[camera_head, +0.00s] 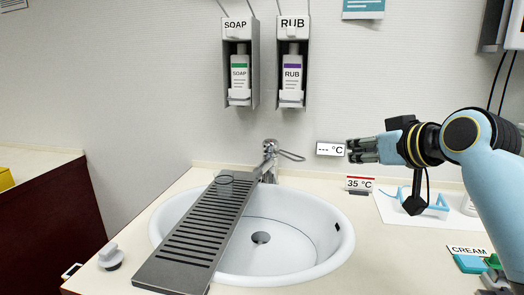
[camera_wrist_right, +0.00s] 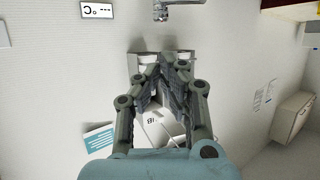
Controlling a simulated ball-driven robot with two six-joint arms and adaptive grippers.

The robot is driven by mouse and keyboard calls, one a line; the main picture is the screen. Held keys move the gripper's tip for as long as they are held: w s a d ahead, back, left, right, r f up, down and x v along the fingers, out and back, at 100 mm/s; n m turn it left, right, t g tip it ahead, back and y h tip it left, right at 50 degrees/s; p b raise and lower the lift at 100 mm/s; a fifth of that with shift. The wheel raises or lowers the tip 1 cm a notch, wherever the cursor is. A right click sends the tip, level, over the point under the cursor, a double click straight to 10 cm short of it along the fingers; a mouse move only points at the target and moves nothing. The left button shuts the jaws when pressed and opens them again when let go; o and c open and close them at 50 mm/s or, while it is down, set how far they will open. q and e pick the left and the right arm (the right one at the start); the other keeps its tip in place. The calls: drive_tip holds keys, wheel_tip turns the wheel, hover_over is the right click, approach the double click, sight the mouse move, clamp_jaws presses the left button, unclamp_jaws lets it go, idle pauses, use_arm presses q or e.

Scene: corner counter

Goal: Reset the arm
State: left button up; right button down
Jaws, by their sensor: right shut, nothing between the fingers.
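My right arm (camera_head: 485,170) comes in from the right in the head view, light blue with black and yellow joints. My right gripper (camera_head: 352,150) points left, above the counter and right of the faucet. In the right wrist view my right gripper (camera_wrist_right: 162,62) has its fingertips together with nothing between them. It appears clear of the wall and the counter. My left gripper is in neither view.
A white sink (camera_head: 310,245) with a grey slatted board (camera_head: 200,235) across it and a faucet (camera_head: 268,155) lies below. SOAP (camera_head: 239,80) and RUB (camera_head: 291,80) dispensers hang above. A "--- °C" display (camera_head: 330,149) and "35 °C" sign (camera_head: 359,184) are near the gripper.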

drive_tip(key=s+d+f+m+g+h, duration=0.1)
drive_tip(key=s+d+f+g+h, duration=0.25)
drive_tip(key=s+f, duration=1.1)
drive_tip(key=s+d+f+m+g+h, duration=0.1)
drive_tip(key=s+d+f+g, duration=0.15)
drive_tip(key=s, duration=0.85)
drive_tip(key=s+d+f+m+g+h, duration=0.1)
drive_tip(key=s+d+g, duration=0.15)
drive_tip(key=s, duration=0.95)
wheel_tip(320, 180, down, 37)
drive_tip(key=s+d+g+b, duration=0.2)
drive_tip(key=s+d+b, duration=0.1)
drive_tip(key=b, duration=0.6)
use_arm(q)
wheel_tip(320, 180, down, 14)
drive_tip(key=b, duration=0.5)
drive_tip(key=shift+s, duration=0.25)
use_arm(e)
drive_tip(key=s+f+g, duration=0.1)
drive_tip(key=s+f, duration=1.6)
drive_tip(key=f, duration=0.2)
drive_tip(key=shift+d+f+m, duration=0.2)
drive_tip(key=shift+f+m, duration=0.1)
drive_tip(key=shift+f, duration=0.1)
